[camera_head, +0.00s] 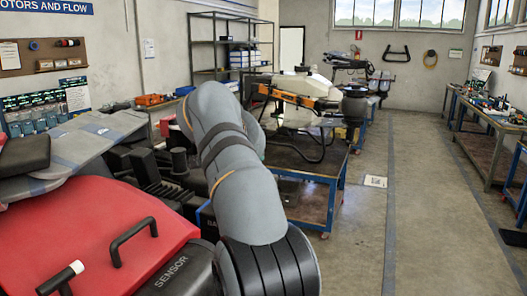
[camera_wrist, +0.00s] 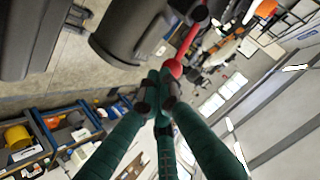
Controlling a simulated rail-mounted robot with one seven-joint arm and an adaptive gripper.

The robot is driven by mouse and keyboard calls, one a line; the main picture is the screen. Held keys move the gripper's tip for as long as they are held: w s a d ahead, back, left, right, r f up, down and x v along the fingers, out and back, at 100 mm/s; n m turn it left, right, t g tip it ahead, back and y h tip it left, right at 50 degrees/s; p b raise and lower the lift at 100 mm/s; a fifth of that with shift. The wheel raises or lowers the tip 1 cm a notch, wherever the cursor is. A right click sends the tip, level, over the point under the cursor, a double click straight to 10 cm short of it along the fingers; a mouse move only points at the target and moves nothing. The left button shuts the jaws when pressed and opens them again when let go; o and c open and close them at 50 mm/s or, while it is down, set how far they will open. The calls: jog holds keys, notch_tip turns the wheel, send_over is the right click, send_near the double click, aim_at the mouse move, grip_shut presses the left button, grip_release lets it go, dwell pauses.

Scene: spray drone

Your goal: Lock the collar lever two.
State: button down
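In the wrist view a red lever (camera_wrist: 187,47) with a rounded red end runs up and right from just beyond my fingertips, beside a large dark cylindrical part (camera_wrist: 128,32). I cannot tell from its look which collar lever it is. The dark green fingers of my gripper (camera_wrist: 158,92) come together with their dark tips close to each other at the lever's rounded end. Whether they touch or pinch it is unclear. In the head view the spray drone (camera_head: 300,92), with orange arms and a pale tank, stands on a blue-framed table; my arm hides the gripper and the lever.
A red cover with black handles (camera_head: 120,250) fills the lower left of the head view. A metal shelf (camera_head: 228,45) stands behind the drone. The drone's blue-framed table (camera_head: 318,165) is in the middle. Workbenches (camera_head: 480,130) line the right, with clear floor between.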

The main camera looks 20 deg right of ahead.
jog(key=shift+f+b, duration=0.3)
jog(key=shift+f, duration=0.1)
jog(key=shift+r, duration=0.1)
dwell(0.3)
